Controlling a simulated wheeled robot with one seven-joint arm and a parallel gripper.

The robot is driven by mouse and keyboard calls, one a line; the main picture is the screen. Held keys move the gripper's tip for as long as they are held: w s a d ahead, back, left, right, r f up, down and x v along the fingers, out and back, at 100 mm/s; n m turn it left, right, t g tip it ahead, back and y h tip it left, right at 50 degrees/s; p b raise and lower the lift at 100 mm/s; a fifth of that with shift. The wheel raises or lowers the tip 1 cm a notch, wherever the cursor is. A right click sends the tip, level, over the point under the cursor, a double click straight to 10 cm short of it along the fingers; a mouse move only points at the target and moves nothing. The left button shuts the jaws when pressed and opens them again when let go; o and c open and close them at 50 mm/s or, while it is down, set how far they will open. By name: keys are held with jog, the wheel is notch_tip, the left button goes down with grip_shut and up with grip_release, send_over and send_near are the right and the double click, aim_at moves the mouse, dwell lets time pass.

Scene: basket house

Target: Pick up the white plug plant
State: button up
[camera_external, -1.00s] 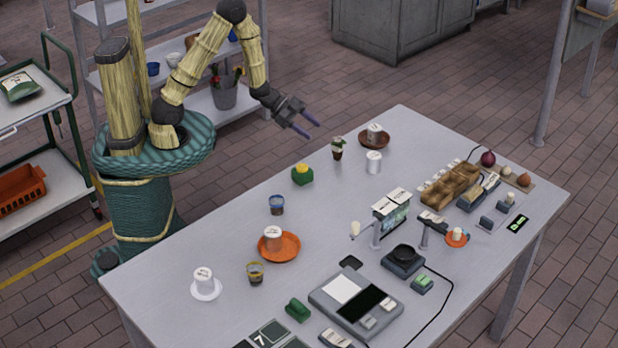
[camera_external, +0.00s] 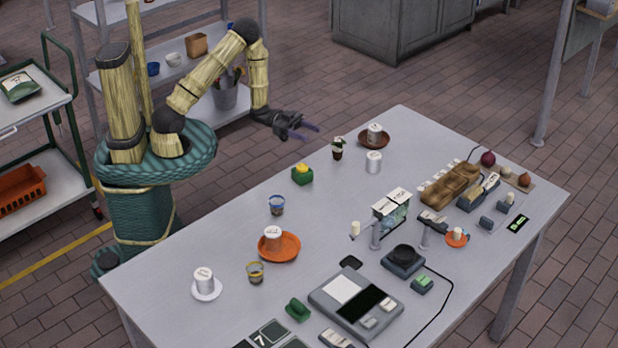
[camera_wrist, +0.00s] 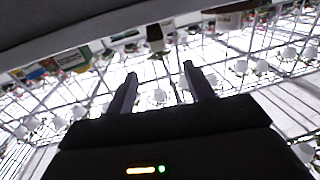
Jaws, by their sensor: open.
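The white plug plant (camera_external: 338,147) is a small dark pot with green leaves and a pale bloom. It stands upright near the table's far left edge in the external view. My gripper (camera_external: 312,132) is open and empty, held to the left of the plant and apart from it. Its fingers point right, roughly towards the plant. In the wrist view the two fingers of my gripper (camera_wrist: 160,74) are spread with nothing between them. A small brown and white object (camera_wrist: 155,37) shows beyond them; I cannot tell whether it is the plant.
A white cup (camera_external: 374,162) stands close to the plant's right, and another cup sits on a brown saucer (camera_external: 374,146) behind. A green block with a yellow top (camera_external: 302,174) is nearer on the left.

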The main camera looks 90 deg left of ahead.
send_near(341, 149)
jog(key=x, duration=0.5)
jog(key=shift+w+a, duration=0.35)
jog(key=shift+s+r, duration=0.1)
jog(key=shift+p+x, duration=0.4)
jog(key=shift+x, duration=2.3)
jog(key=shift+s+d, duration=0.15)
jog(key=shift+d, duration=0.05)
jog(key=c, duration=1)
jog(key=shift+c, duration=0.2)
